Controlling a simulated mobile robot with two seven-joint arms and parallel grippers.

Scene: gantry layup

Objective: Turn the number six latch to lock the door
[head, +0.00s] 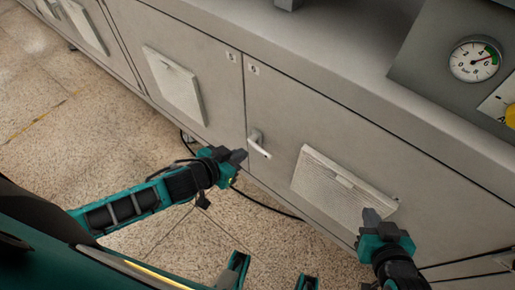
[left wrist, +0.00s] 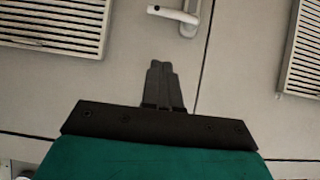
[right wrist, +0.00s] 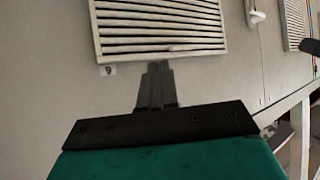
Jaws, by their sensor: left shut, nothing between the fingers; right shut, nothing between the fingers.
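A pale latch handle (head: 259,143) sits near the left edge of the right-hand cabinet door (head: 275,110) and lies roughly level, pointing right in the head view. It also shows at the top of the left wrist view (left wrist: 175,14), near a door seam, and at the upper right of the right wrist view (right wrist: 256,16). My left gripper (head: 241,156) is shut and empty, just left of and below the latch, apart from it in the left wrist view. My right gripper (head: 371,215) is shut and empty by the vent's lower right.
A louvred vent (head: 345,180) covers part of the latch's door. Another vented door (head: 175,85) is to its left. Small number labels near the doors' tops are too small to read. A gauge (head: 474,60) is at upper right. Speckled floor (head: 60,120) is open at left.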

